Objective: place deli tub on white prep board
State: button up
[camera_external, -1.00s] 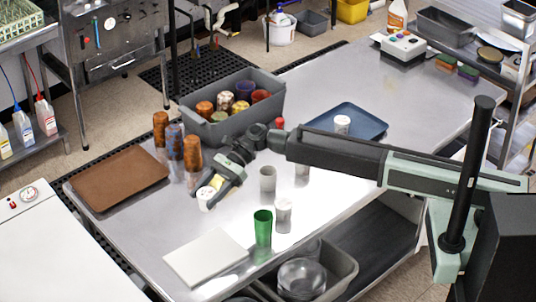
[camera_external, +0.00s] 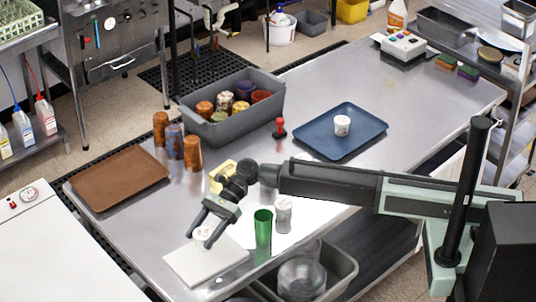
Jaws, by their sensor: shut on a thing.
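The deli tub (camera_external: 204,234), small and white, is between the fingers of my gripper (camera_external: 203,239), which is shut on it. The white prep board (camera_external: 207,268) lies flat at the near left of the steel table. My gripper and the tub show over the back part of the board. I cannot tell whether the tub touches the board. The fingers hide part of the tub. A similar white tub (camera_external: 342,127) stands on the blue tray.
A green tumbler (camera_external: 263,230) and a pale cup (camera_external: 283,210) stand right of the board. Several patterned cups (camera_external: 192,154) stand beside the brown tray (camera_external: 120,180). A grey bin (camera_external: 232,125) and the blue tray (camera_external: 340,148) are further back. Most of the board is bare.

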aim_at(198, 248)
notch_tip(198, 248, down, 4)
jog(key=b, duration=0.4)
jog(key=shift+r, duration=0.3)
jog(key=shift+f, duration=0.15)
jog(key=o, duration=1.4)
jog(key=shift+r+p, duration=0.25)
jog(key=shift+p, duration=0.1)
jog(key=p+v, duration=0.4)
jog(key=v, duration=0.7)
jog(key=shift+w+d, duration=0.15)
jog(key=shift+d, duration=0.05)
jog(key=shift+w+d, duration=0.15)
jog(key=shift+w, duration=0.05)
